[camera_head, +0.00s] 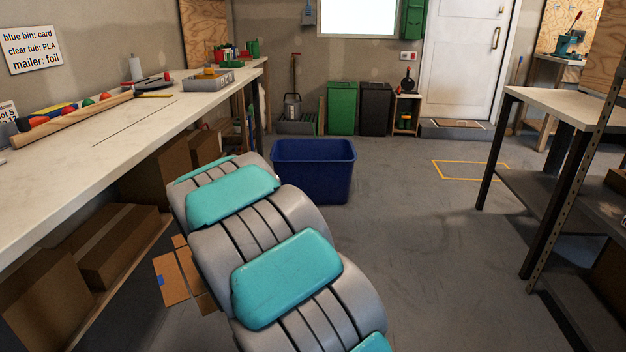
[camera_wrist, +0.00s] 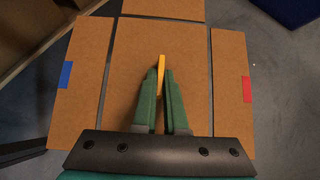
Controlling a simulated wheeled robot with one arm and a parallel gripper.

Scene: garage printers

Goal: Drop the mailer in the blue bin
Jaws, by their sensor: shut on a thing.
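The mailer, a flat brown cardboard piece with side flaps (camera_wrist: 130,50), fills the middle of the wrist view. It has blue tape on its left flap and red tape on its right flap. My gripper (camera_wrist: 161,75) has its green fingers closed on an upright yellow tab at the mailer's middle. In the head view part of the mailer (camera_head: 172,284) shows left of my arm, which hides the rest and my gripper. I cannot tell whether it touches the floor. The blue bin (camera_head: 313,185) stands on the floor beyond my arm, its top open; its corner shows at upper right in the wrist view (camera_wrist: 294,10).
A long workbench (camera_head: 60,165) runs along the left, with cardboard boxes (camera_head: 118,245) beneath. A table (camera_head: 560,105) and metal shelving stand right. Green (camera_head: 342,108) and black (camera_head: 376,110) bins stand at the back wall. The floor right of the blue bin is clear.

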